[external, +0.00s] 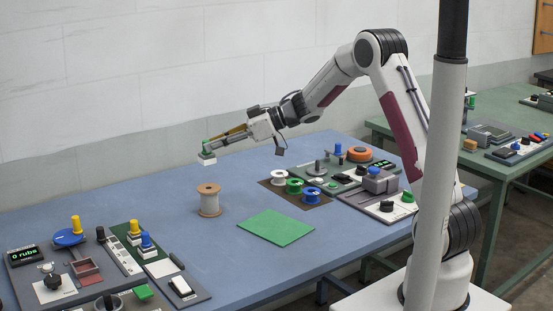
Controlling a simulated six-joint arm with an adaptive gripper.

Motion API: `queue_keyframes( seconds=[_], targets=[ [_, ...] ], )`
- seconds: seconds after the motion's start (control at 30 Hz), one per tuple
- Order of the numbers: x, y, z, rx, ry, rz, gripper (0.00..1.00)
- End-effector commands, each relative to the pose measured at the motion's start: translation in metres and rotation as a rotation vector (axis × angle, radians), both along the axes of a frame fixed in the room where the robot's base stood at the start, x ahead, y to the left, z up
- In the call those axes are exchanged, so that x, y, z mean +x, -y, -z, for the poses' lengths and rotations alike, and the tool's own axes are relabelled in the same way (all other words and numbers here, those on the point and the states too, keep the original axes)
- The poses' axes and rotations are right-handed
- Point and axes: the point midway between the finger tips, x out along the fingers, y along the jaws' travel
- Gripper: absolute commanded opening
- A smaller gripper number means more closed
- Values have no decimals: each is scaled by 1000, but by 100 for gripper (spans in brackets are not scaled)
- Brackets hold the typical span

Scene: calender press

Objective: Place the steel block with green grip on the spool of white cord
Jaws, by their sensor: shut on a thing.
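My gripper (207,147) is shut on the steel block with green grip (207,159). The block is a small pale piece with a bit of green showing at its top, and it hangs in the air.
A green mat (276,227) lies flat right of the spool. Small white, green and blue spools (294,186) stand on a brown mat behind it. Panels with knobs (75,265) fill the left front. The blue table (160,205) is clear around the spool.

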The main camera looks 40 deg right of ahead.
Motion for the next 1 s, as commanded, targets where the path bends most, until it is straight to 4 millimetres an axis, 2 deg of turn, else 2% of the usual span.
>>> queue_keyframes(
  seconds=[0.03, 0.2, 0.73, 1.0],
  targets=[
    [0, 0, 9, 2, -4, 1, 0],
    [0, 0, 29, 1, -1, 1, 0],
    [0, 0, 39, 1, -1, 0, 0],
    [0, 0, 65, 2, -4, 1, 0]
  ],
)
